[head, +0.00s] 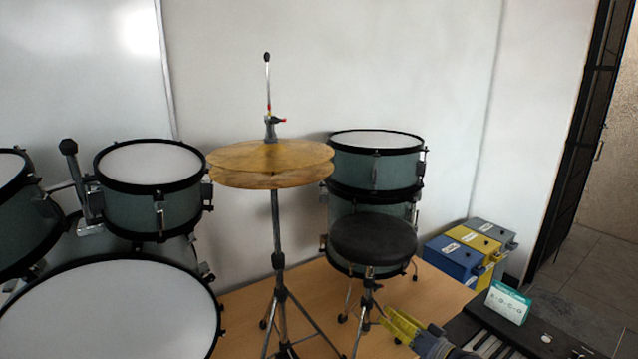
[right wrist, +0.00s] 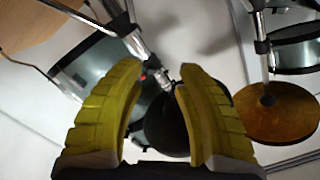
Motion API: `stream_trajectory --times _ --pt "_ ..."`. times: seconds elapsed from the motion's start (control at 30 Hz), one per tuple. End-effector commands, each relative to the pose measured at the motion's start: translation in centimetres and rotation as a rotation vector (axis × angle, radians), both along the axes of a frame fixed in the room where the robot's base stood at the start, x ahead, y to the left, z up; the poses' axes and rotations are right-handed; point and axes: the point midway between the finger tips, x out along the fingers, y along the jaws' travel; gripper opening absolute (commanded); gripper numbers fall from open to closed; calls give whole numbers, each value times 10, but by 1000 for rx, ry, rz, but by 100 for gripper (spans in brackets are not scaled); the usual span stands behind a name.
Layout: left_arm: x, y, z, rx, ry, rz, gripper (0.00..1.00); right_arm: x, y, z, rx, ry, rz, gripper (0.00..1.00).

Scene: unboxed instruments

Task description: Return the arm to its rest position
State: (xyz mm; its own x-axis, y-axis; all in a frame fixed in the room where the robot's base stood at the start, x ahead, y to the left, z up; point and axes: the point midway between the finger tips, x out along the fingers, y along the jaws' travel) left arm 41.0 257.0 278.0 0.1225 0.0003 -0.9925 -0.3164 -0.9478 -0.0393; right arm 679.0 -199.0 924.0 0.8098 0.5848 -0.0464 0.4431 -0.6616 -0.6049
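My right gripper (head: 400,325) shows at the lower right of the head view, its yellow fingers in front of the wooden table and left of the keyboard. In the right wrist view, the right gripper (right wrist: 160,75) has its two yellow fingers apart with nothing held between them. Part of a black round shape and metal stand rods show behind the gap, apart from the fingers. Most of the right arm is outside the head view. My left gripper is in neither view.
A keyboard (head: 490,340), a small white-green box (head: 508,303) and coloured cases (head: 453,258) are at the right.

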Motion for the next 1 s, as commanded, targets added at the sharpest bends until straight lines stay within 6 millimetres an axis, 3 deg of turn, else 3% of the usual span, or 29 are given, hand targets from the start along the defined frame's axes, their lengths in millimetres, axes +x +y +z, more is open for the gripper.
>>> stream_trajectory --times 0.2,0.37,0.47,0.6,0.8,1.0 --pt "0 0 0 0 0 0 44 -93 55 -69 -340 -14 123 34" --pt "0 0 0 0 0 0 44 -162 63 -114 -649 -1 157 34" --pt "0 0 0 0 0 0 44 -202 50 -136 -846 33 148 34" --pt "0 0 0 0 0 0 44 -256 13 -153 -1112 119 104 34" --pt "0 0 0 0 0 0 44 -311 -40 -153 -1369 248 30 34" --pt "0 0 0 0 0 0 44 -349 -77 -143 -1518 352 -26 34"
